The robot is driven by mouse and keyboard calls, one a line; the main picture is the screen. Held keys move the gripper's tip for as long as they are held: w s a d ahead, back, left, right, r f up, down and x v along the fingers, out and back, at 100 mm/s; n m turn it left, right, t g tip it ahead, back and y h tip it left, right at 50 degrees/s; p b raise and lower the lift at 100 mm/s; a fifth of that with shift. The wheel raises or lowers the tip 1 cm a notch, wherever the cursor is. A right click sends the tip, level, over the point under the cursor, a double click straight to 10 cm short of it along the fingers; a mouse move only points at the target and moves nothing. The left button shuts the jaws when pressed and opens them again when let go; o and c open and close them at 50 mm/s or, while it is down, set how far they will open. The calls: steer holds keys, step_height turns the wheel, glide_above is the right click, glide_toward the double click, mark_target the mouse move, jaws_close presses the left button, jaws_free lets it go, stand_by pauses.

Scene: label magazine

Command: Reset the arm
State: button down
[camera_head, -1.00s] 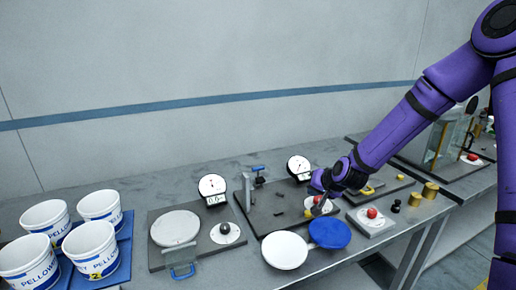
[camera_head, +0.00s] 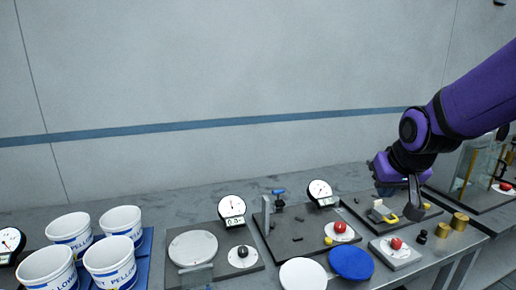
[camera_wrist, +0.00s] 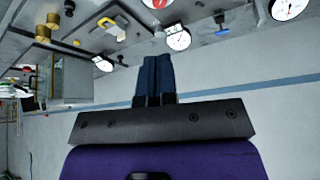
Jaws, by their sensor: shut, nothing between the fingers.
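My gripper (camera_head: 415,200) hangs from the purple arm at the right of the head view, above the workbench by the plate with the yellow handle. In the wrist view my gripper (camera_wrist: 156,62) shows its dark fingers close together with nothing between them. The view there is turned over, with the bench at the top and the wall below. The fingers appear apart from the bench items.
Several white buckets (camera_head: 110,262) stand on a blue mat at the left. Dial gauges (camera_head: 320,192), a red button box (camera_head: 396,251), brass weights (camera_head: 459,222), a white disc (camera_head: 303,275) and a blue disc (camera_head: 351,263) crowd the bench. The space before the wall is free.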

steer(key=s+d+r, duration=0.1)
steer(key=s+r, duration=0.3)
steer(key=s, duration=0.5)
steer(key=s+d+r, duration=0.2)
steer(key=s+r, duration=0.1)
steer(key=s, duration=0.7)
steer(key=shift+s+r+g, duration=0.2)
steer(key=shift+r+g, duration=0.1)
steer(key=shift+r, duration=0.05)
